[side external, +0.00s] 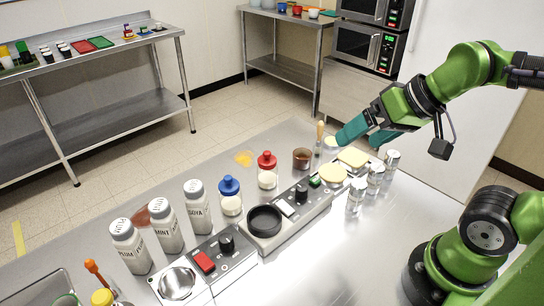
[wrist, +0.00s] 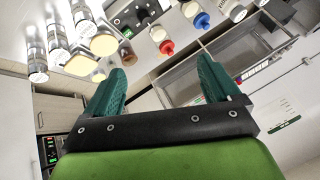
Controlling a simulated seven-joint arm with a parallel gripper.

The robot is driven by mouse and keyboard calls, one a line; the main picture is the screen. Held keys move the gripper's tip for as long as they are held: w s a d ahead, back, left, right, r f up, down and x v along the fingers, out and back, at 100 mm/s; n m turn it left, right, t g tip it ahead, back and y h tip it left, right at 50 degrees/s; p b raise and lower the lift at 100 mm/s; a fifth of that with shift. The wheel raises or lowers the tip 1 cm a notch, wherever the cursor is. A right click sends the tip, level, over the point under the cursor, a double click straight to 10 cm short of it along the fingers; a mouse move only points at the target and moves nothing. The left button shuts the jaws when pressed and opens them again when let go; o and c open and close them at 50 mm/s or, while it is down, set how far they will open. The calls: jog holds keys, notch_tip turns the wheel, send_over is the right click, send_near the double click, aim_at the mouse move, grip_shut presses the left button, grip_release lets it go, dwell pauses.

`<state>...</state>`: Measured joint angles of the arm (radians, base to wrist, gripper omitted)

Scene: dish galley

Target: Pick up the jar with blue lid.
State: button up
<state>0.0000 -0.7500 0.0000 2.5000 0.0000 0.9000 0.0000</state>
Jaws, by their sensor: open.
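The jar with the blue lid (side external: 230,196) stands upright on the steel counter, left of the jar with the red lid (side external: 267,171). In the wrist view the blue-lidded jar (wrist: 198,17) is near the top edge, partly cut off, and the red-lidded jar (wrist: 163,42) is left of it. My gripper (side external: 361,134) is above the counter's far right part, away from both jars. Its teal fingers, also in the wrist view (wrist: 163,84), are apart with nothing between them.
Three shaker bottles (side external: 164,225) stand left of the blue-lidded jar. A device with a black ring (side external: 265,221) stands in front of it. A brown jar (side external: 302,158), yellow-topped pieces (side external: 333,175) and several metal canisters (side external: 356,195) are nearer my gripper. Counter at front right is clear.

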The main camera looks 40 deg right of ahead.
jog(key=n+g+h, duration=0.2)
jog(key=n+g, duration=0.5)
send_over(229, 184)
notch_tip(229, 184, down, 5)
jog(key=f, duration=1.6)
jog(key=shift+w+d+f, duration=0.1)
jog(key=shift+w+f, duration=0.15)
jog(key=shift+f, duration=0.05)
jog(key=c, duration=1.3)
